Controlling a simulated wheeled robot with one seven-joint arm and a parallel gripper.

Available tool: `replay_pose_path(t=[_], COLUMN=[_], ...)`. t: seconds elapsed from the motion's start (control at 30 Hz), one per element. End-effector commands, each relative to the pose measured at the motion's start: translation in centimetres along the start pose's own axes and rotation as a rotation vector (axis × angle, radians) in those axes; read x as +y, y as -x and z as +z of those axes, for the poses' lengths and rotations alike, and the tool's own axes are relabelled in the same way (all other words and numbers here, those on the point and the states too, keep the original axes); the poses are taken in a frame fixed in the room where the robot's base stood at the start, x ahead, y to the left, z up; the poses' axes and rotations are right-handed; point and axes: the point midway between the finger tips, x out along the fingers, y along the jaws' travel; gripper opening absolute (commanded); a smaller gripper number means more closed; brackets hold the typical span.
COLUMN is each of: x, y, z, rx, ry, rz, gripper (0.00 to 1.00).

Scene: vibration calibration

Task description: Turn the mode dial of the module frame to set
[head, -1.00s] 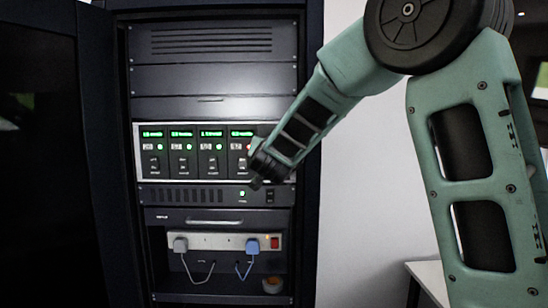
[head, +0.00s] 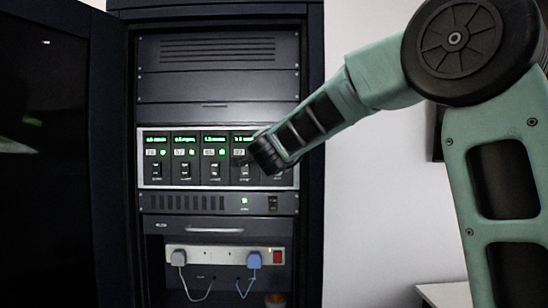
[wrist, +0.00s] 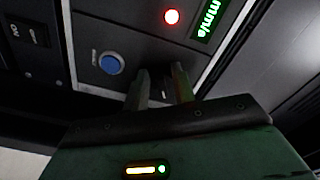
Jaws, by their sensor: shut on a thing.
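The module frame (head: 205,187) is a silver-edged panel in the rack in the head view, with several dark modules and green displays. My gripper (head: 243,160) is at its right-hand module and covers part of it. In the wrist view the two fingers of my gripper (wrist: 164,90) reach the panel, close together around something dark. I take this to be the mode dial, mostly hidden between the fingers; its setting cannot be read. A blue button (wrist: 111,63) is left of the fingers, and a red light (wrist: 171,17) and a green display (wrist: 207,18) are above.
Below the frame is a vented unit (head: 190,203) with a green light. Lower is a power strip (head: 215,256) with two plugs, cables and a red switch (head: 278,257). The open rack door (head: 45,160) stands at left. A white table (head: 445,295) is at lower right.

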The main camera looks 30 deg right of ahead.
Motion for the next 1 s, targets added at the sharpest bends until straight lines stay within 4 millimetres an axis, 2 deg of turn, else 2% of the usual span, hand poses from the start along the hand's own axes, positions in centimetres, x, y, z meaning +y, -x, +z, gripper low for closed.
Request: replay_pose_path(t=[0.6, 0.63, 0.7, 1.0], x=[0.01, 0.01, 0.01, -0.02], y=[0.00, 0.00, -0.01, 0.16], z=[-0.02, -0.02, -0.02, 0.00], rx=[0.001, 0.001, 0.001, 0.000], ry=[-0.040, -0.040, -0.040, -0.040], rz=[0.001, 0.001, 0.001, 0.000], gripper=[0.03, 0.34, 0.47, 0.47])
